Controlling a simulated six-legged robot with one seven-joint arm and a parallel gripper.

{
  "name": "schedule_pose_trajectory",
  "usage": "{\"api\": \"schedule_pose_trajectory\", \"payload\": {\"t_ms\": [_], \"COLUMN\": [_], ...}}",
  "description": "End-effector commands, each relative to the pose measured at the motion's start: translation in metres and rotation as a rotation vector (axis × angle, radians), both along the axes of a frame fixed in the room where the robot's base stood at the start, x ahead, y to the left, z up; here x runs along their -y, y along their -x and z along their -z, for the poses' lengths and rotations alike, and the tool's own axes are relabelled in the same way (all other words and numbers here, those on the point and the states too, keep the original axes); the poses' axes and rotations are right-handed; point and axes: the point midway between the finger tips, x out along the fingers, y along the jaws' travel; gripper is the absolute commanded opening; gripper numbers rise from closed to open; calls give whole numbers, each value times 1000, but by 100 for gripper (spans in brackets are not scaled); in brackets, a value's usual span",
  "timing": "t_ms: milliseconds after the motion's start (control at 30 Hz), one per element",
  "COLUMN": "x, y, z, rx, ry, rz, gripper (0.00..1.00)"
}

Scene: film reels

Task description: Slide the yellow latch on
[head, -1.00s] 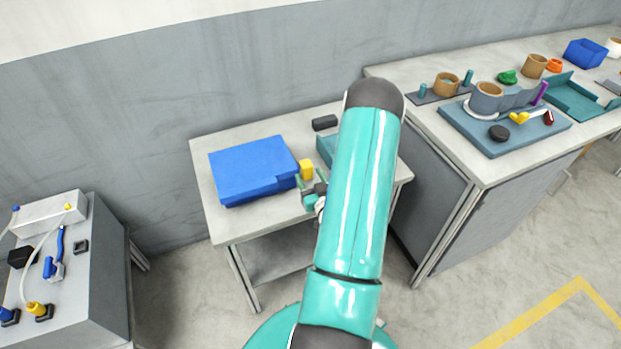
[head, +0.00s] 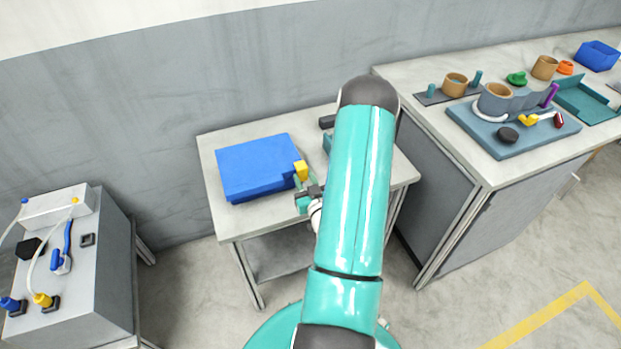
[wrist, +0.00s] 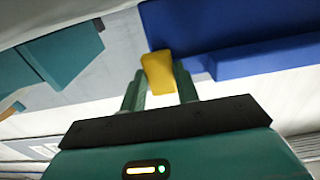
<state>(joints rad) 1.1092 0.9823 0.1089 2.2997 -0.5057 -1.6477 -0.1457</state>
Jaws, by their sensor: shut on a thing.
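The yellow latch (head: 300,169) is a small block at the right edge of the blue box (head: 255,165) on the small table. In the wrist view the yellow latch (wrist: 157,72) lies between the two green fingers of my gripper (wrist: 159,84), against the edge of the blue box (wrist: 230,55). My gripper (head: 304,184) is shut on the latch from the front right. Part of the table behind my arm is hidden in the head view.
A teal tray (wrist: 55,55) and a black block (head: 327,122) lie to the right of the box on the table (head: 245,222). A longer bench (head: 500,170) with cups and parts stands at right. A grey cabinet (head: 75,260) with cables stands at left.

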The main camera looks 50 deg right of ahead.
Motion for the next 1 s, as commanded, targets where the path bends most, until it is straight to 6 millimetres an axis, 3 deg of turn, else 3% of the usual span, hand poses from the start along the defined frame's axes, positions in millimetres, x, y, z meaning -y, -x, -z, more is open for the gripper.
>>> {"api": "schedule_pose_trajectory", "payload": {"t_ms": [100,133,233,533,667,1000], "x": [0,0,0,0,-6,-42], "y": [0,1,1,2,11,72], "z": [0,0,0,0,1,1], "rx": [0,0,0,-1,-2,-3], "ry": [0,0,0,-1,-1,-4], "rz": [1,1,1,1,2,3], "gripper": [0,37,54,54,54,54]}}
